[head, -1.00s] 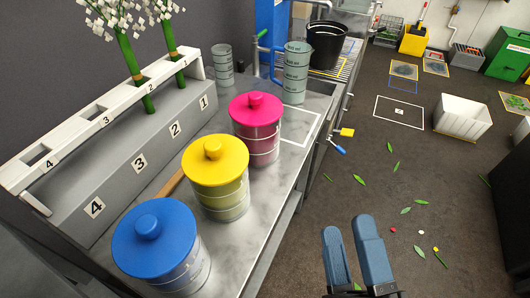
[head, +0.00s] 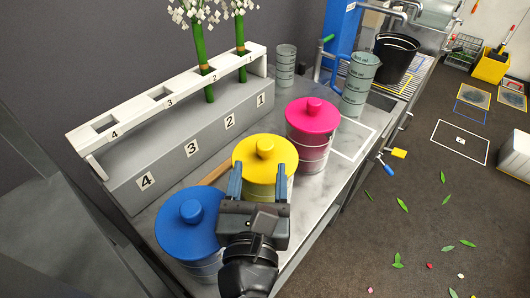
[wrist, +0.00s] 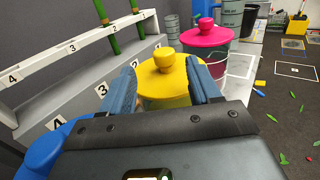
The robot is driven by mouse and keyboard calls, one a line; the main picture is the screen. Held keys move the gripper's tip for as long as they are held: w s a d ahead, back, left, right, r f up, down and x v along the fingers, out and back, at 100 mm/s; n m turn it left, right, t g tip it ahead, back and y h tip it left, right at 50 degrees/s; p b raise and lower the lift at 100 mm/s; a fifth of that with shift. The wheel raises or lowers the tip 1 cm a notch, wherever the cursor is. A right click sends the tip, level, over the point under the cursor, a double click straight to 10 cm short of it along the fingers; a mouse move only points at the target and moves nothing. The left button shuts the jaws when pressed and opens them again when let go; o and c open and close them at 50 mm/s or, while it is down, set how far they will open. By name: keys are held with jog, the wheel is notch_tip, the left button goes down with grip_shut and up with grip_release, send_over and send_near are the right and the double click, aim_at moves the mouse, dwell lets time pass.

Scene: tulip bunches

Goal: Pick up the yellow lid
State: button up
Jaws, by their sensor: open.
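The yellow lid (head: 265,152), round with a knob on top, sits on a clear canister between the blue and pink lidded ones. It also shows in the wrist view (wrist: 164,78), straight ahead between my fingers. My gripper (head: 262,172) is open, with its two blue fingers pointing toward the yellow lid from the near side. In the wrist view the fingers (wrist: 163,88) stand to the left and right of the lid's knob, apart from the knob. Whether the fingers touch the lid's rim I cannot tell. The near part of the yellow canister is hidden behind my gripper.
The blue lid (head: 188,220) is close to the left of my gripper. The pink lid (head: 312,115) is beyond the yellow one. A numbered rack (head: 190,140) holding flower stems stands along the wall. Graduated beakers (head: 360,85) and a black bucket (head: 395,58) stand farther back.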

aim_at(264, 152)
jog(key=shift+w+d+f+p, duration=0.15)
jog(key=shift+w+d+p, duration=0.05)
jog(key=shift+w, duration=1.4)
jog(key=shift+w+d+f+p, duration=0.1)
jog(key=shift+w+d+p, duration=0.05)
jog(key=shift+w, duration=1.4)
jog(key=c, duration=1.1)
jog(key=shift+c, duration=0.2)
